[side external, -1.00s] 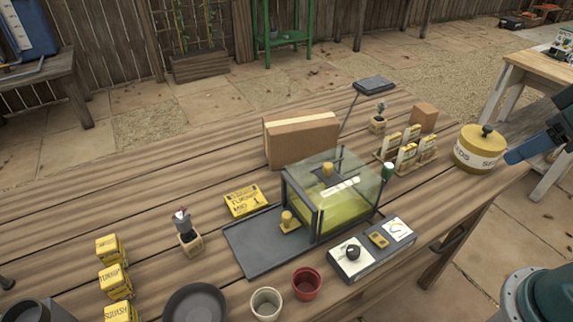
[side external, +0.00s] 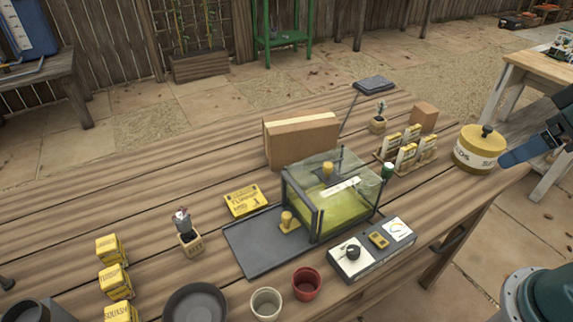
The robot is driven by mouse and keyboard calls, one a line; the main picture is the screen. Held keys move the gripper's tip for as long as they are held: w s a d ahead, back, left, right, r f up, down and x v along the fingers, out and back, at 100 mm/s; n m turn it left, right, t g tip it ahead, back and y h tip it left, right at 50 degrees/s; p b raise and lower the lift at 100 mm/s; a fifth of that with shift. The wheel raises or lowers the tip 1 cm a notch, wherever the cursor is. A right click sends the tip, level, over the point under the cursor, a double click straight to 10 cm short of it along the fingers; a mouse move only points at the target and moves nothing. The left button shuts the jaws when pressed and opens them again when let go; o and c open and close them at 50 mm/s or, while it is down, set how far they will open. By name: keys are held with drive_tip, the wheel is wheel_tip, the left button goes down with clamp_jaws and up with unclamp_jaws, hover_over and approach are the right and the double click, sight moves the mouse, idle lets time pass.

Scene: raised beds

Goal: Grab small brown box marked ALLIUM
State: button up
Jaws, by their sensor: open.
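A small plain brown box (side external: 424,117) stands at the far right end of the wooden table, behind the seed packets. I cannot read any marking on it from here. A larger brown box (side external: 300,140) stands further left, behind the glass case. My gripper (side external: 524,153) is at the right edge of the view, with a blue finger showing beside the yellow tin. It is open, to the right of the small brown box and apart from it. Part of my gripper is out of frame.
A yellow tin (side external: 478,150) stands between my gripper and the small box. Seed packets (side external: 407,155) in a rack stand in front of the box, and a small potted plant (side external: 378,122) to its left. A glass case (side external: 330,200) and a control box (side external: 370,252) fill the middle.

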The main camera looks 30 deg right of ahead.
drive_tip(key=w+d+r, duration=0.2)
drive_tip(key=w+d, duration=0.1)
drive_tip(key=w, duration=0.4)
drive_tip(key=w+d+r, duration=0.2)
drive_tip(key=w, duration=0.5)
drive_tip(key=m+g, duration=0.1)
drive_tip(key=m, duration=0.1)
hover_over(430, 110)
drive_tip(key=s, duration=0.4)
wheel_tip(430, 110, down, 22)
drive_tip(key=shift+h, duration=0.3)
drive_tip(key=shift+w+a+x, duration=0.1)
drive_tip(key=shift+x, duration=2)
drive_tip(key=shift+w+a+x, duration=0.1)
drive_tip(key=shift+x, duration=1.95)
